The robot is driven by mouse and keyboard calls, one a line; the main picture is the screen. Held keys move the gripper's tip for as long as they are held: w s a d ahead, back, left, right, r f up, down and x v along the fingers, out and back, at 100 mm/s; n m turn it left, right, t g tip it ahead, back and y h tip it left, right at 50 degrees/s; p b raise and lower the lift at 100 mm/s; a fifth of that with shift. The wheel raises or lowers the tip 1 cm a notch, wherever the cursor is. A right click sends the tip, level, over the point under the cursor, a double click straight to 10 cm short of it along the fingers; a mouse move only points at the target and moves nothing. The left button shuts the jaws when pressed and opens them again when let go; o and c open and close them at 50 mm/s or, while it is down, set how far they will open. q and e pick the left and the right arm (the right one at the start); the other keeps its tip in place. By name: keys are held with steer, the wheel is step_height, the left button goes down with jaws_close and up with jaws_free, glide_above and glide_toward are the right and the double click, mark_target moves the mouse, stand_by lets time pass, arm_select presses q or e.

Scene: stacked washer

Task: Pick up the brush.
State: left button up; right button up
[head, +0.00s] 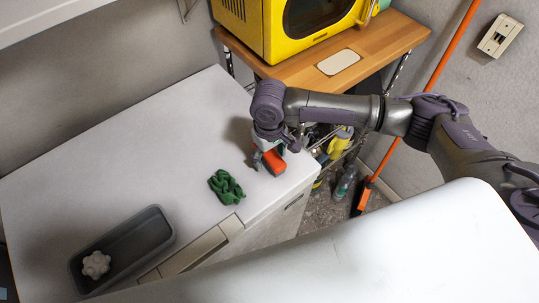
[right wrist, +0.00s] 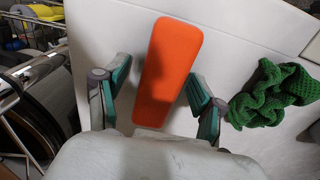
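The brush (head: 273,162) shows as an orange block on the white washer top, near its right edge. In the right wrist view it is a long orange shape (right wrist: 167,70); no bristles show. My right gripper (head: 268,152) is right above the brush and partly covers it in the head view. In the right wrist view its two green-grey fingers are spread, one on each side of the brush. A gap shows on the left; the right fingertip is close to the brush's edge, and I cannot tell whether it touches. My left gripper is not in view.
A crumpled green cloth (head: 226,187) lies close to the brush. A grey tray (head: 150,240) with a white knob-like object (head: 96,264) is at the lower left. A wooden shelf (head: 390,42) holds a yellow microwave (head: 262,30). An orange-handled broom (head: 426,92) leans at right.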

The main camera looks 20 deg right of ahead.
mark_target(269, 153)
steer(key=c, duration=1.2)
step_height(269, 153, up, 10)
steer(key=shift+r+b, duration=0.1)
steer(key=shift+b, duration=0.6)
